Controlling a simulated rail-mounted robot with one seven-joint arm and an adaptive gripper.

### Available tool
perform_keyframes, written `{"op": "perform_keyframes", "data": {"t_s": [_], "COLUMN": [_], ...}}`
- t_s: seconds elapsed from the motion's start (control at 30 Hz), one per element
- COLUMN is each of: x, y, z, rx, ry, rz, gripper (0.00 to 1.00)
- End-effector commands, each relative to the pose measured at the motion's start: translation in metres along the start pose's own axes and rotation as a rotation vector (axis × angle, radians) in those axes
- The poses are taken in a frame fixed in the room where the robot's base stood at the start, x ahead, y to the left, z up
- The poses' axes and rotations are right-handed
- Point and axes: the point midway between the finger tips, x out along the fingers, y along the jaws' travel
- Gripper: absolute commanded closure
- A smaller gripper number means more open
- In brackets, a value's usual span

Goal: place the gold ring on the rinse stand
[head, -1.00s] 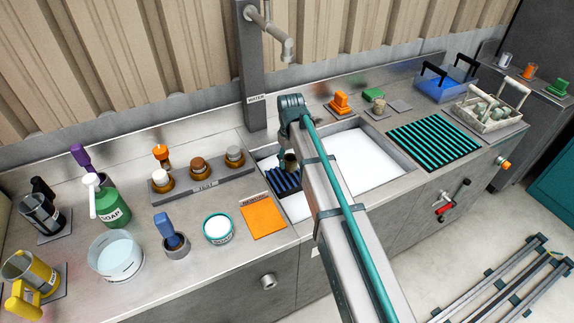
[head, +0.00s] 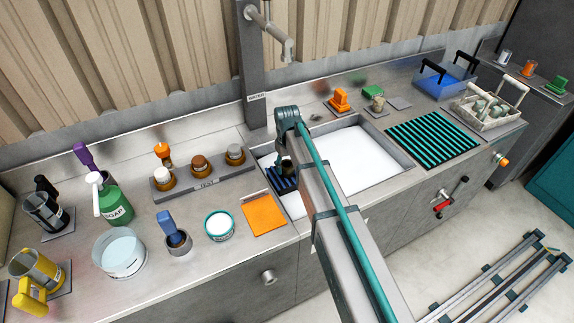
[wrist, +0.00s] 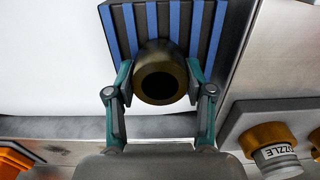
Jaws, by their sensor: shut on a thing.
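My gripper (wrist: 159,68) is shut on the gold ring (wrist: 160,53), a dark brassy round piece with a black opening facing the wrist camera. The fingers grip it from both sides. In the wrist view the ring overlaps the near edge of a dark stand with blue stripes (wrist: 116,24), which I take for the rinse stand. The stand also shows in the head view (head: 280,180), at the left end of the sink. The ring is over or on the stand; I cannot tell whether it touches. In the head view my arm hides much of the grip.
White-filled sink (head: 355,160) lies right of the stand. An orange mat (head: 264,215) lies in front. The upright water post (head: 251,75) stands behind.

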Motion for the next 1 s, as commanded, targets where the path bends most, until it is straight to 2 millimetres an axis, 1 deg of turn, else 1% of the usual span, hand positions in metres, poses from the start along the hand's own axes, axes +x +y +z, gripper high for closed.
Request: {"op": "perform_keyframes", "data": {"t_s": [0.03, 0.17, 0.47, 0.63, 0.77, 0.87, 1.0], "x": [0.001, 0.001, 0.000, -0.007, -0.021, -0.038, -0.064], "y": [0.000, 0.000, 0.000, 0.000, 0.000, 0.000, 0.000], "z": [0.000, 0.000, 0.000, -0.001, -0.001, -0.001, -0.001], "rx": [0.000, 0.000, 0.000, 0.000, 0.000, 0.000, 0.000], "ry": [0.000, 0.000, 0.000, 0.002, 0.003, 0.003, 0.004], "rz": [0.000, 0.000, 0.000, 0.000, 0.000, 0.001, 0.001], "gripper": [0.44, 0.22, 0.22, 0.22, 0.22, 0.22, 0.22]}}
